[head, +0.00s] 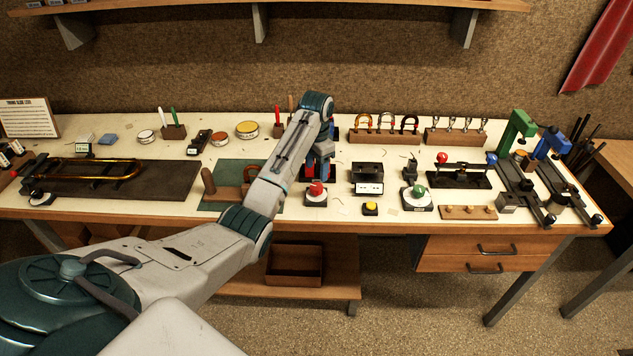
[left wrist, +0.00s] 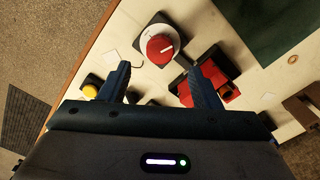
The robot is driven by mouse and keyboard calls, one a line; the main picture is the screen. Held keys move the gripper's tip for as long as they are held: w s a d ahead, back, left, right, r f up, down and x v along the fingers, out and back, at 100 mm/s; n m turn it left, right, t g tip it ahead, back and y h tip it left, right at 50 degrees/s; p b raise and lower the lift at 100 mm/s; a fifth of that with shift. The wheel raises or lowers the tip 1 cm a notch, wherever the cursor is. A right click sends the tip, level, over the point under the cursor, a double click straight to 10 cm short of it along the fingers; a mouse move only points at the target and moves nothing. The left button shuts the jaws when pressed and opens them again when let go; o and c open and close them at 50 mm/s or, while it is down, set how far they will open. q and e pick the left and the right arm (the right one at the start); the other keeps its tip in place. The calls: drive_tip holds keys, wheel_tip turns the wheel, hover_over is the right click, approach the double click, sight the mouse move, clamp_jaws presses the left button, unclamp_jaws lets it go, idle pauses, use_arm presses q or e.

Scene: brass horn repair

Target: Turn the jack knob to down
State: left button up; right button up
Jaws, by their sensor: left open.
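A red knob (head: 316,188) on a dark square base stands near the front edge of the bench, and looks like the jack knob. In the left wrist view the red knob (left wrist: 160,47) sits on a white round dial; I cannot read its markings or setting. My left gripper (head: 319,168) points down just behind the knob, over a red device (head: 308,170). In the left wrist view my left gripper (left wrist: 161,72) is open and empty. The knob shows beyond the gap between its fingers, apart from them. The red device (left wrist: 218,92) is partly hidden by the right finger. My right gripper is not in view.
A yellow button (head: 370,208) and a green knob (head: 419,192) stand to the right. A black box (head: 368,172) with a white label is behind the button. A green mat (head: 214,207) with wooden pieces lies to the left, partly behind my arm.

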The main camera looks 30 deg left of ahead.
sight(316, 186)
use_arm(q)
wheel_tip(316, 186, down, 7)
drive_tip(key=shift+r+p, duration=0.2)
drive_tip(key=shift+p, duration=0.6)
drive_tip(key=c, duration=1)
